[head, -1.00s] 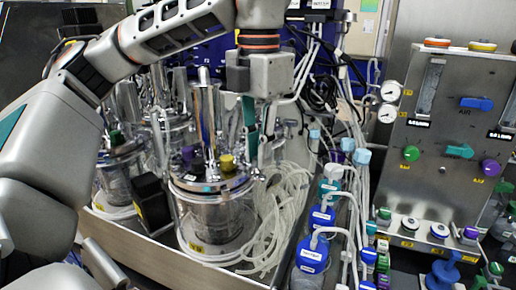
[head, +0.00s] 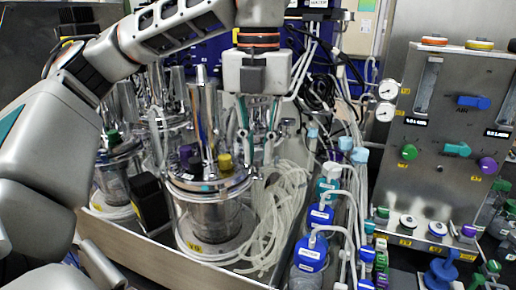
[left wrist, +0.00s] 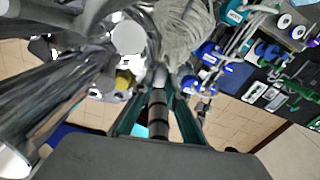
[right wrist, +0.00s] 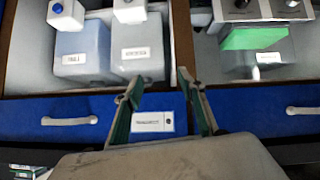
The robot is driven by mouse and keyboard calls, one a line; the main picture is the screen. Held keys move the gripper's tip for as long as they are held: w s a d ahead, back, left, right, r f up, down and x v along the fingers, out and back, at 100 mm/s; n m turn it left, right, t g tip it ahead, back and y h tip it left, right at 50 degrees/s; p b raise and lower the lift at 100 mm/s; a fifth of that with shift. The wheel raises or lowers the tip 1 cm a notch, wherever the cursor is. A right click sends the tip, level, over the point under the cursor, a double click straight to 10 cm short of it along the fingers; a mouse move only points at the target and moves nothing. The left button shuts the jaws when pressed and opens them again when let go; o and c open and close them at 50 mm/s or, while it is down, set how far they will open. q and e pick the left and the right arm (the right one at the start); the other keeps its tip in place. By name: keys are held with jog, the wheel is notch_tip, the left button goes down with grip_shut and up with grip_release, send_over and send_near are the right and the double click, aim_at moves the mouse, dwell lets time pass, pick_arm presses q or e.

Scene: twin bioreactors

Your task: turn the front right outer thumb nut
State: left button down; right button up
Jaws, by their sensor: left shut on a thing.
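The front glass vessel (head: 212,218) stands in the tray, with a shiny metal lid and tall metal columns. My left gripper (head: 258,150) points down at the right side of this lid, its two green-padded fingers side by side. In the left wrist view my left gripper (left wrist: 157,112) is shut on a slim, dark banded part with a silver end (left wrist: 159,76), which appears to be the thumb nut. The nut's exact shape is hidden between the fingers. My right gripper (right wrist: 162,98) is open and empty, facing a blue drawer front.
Pale coiled tubing (head: 275,210) hangs just right of the vessel. Blue-capped bottles (head: 313,250) stand further right, before a metal control panel (head: 445,120). In the right wrist view, the blue drawer front (right wrist: 65,110) carries white handles, with white containers (right wrist: 140,50) behind.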

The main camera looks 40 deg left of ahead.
aim_at(258, 157)
dwell(0.4)
pick_arm(q)
jog(key=c, duration=2)
grip_release()
jog(key=shift+r, duration=0.1)
notch_tip(258, 157, up, 12)
jog(key=shift+f, duration=0.1)
